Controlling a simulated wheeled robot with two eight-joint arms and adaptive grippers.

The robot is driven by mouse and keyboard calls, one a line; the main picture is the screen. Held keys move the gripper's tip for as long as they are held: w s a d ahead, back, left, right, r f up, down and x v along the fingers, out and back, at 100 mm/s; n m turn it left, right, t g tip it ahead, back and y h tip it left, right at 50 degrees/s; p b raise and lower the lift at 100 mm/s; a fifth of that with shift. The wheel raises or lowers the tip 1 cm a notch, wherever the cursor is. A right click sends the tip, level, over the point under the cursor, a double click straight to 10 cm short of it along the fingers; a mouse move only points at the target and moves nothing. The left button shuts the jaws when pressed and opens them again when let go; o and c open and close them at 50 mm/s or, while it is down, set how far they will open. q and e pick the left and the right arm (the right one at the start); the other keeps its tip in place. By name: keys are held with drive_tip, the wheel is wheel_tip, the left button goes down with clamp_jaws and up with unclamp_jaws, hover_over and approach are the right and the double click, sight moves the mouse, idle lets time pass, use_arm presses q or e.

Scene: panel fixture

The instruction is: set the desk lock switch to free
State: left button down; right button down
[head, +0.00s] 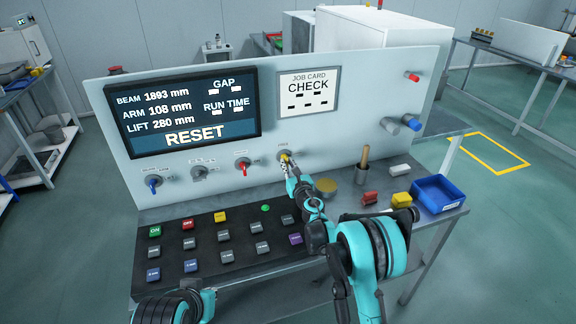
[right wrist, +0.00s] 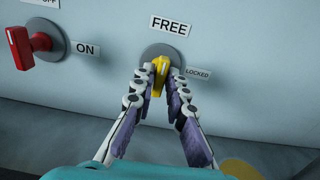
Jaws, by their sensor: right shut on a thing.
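The desk lock switch is a yellow knob (right wrist: 160,73) on a grey round plate (right wrist: 158,54) on the upright panel. A "FREE" label (right wrist: 170,26) sits above it and a "LOCKED" label (right wrist: 197,73) to its right. The knob looks close to upright, top near "FREE"; its exact angle is partly hidden by the fingers. My right gripper (right wrist: 160,82) is shut on the knob, one finger on each side. In the head view, the right gripper (head: 289,168) reaches the yellow knob (head: 285,156). My left gripper is not seen; only part of that arm shows at the bottom.
A red switch (right wrist: 25,46) marked "ON" is left of the knob. Below the panel lies a black keypad (head: 215,256) with coloured buttons.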

drive_tip(key=c, duration=1.6)
unclamp_jaws()
drive_tip(key=shift+s, duration=0.1)
drive_tip(key=v, duration=1.2)
drive_tip(key=shift+d+r, duration=0.1)
